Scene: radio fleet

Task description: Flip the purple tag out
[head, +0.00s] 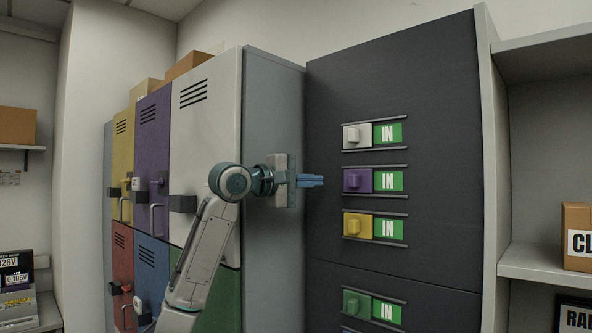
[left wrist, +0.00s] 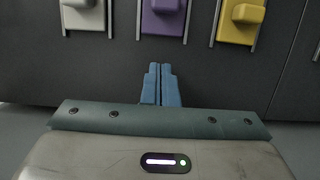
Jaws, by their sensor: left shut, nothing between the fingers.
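The purple tag (head: 357,181) is a sliding plate with a raised knob, on a dark board (head: 420,100). It sits at the left of its rail, with a green IN label (head: 389,181) showing to its right. My left gripper (head: 322,181) is shut and empty, to the left of the purple tag and at about its height, apart from it. In the left wrist view the shut blue fingers (left wrist: 160,70) point toward the board, with the purple tag (left wrist: 163,16) just beyond them. My right gripper is not in view.
A white tag (head: 357,136) is above the purple one, a yellow tag (head: 357,225) below, and a green tag (head: 356,304) lower, each beside an IN label. Coloured lockers (head: 205,150) stand left of the board. A shelf (head: 540,262) with a box (head: 577,237) stands right.

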